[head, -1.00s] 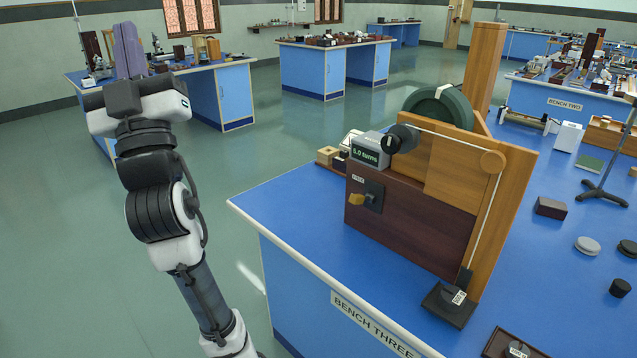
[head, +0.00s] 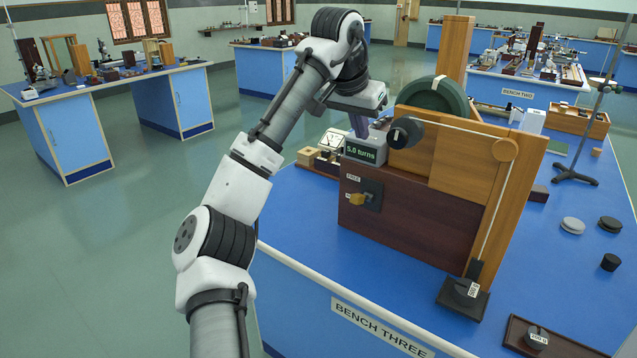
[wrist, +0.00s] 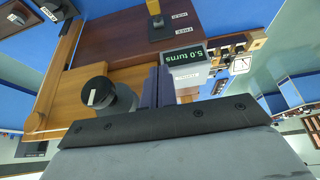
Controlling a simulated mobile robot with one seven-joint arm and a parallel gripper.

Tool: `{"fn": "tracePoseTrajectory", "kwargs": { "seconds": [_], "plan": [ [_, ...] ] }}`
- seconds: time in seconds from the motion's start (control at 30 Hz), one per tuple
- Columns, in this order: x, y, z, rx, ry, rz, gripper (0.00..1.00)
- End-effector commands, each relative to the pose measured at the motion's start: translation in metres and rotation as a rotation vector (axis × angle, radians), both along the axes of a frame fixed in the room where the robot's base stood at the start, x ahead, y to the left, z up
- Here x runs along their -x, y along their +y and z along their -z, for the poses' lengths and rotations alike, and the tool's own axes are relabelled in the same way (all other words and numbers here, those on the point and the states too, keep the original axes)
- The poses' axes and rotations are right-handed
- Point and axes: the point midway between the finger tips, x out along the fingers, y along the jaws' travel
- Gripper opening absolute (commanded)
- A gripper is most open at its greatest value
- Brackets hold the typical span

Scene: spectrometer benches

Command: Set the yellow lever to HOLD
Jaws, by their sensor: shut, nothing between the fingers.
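The yellow lever (head: 357,199) sticks out of a dark plate on the front of the wooden apparatus (head: 412,222). A FREE label (head: 353,178) is above it; a second small label beside it is partly hidden. The lever also shows at the top edge of the wrist view (wrist: 154,7), cut off, with two labels near its plate. I cannot tell which label it is set to. My gripper (head: 361,128) points down behind the turns counter (head: 364,152), above and apart from the lever. Its fingers are together and empty in the wrist view (wrist: 158,85).
The counter reads 5.0 turns. A black knob (head: 405,132) and green wheel (head: 438,97) stand right of my gripper. A cord runs over a pulley to a weight (head: 467,288) on a black pad. Small instruments (head: 325,150) sit behind. Floor at the left is free.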

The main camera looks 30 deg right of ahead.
Motion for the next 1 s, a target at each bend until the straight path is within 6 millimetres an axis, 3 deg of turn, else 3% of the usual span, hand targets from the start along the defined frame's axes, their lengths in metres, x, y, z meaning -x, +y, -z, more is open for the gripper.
{"fn": "tracePoseTrajectory", "kwargs": {
  "seconds": [0.17,0.57,0.77,1.0],
  "plan": [
    [0.011,-0.001,0.005,-0.081,0.029,0.010,0.00],
    [0.010,-0.001,0.008,-0.082,0.030,0.009,0.00],
    [0.006,-0.010,0.034,-0.082,0.032,0.009,0.00],
    [-0.001,-0.028,0.082,-0.083,0.032,0.009,0.00]
  ]
}}
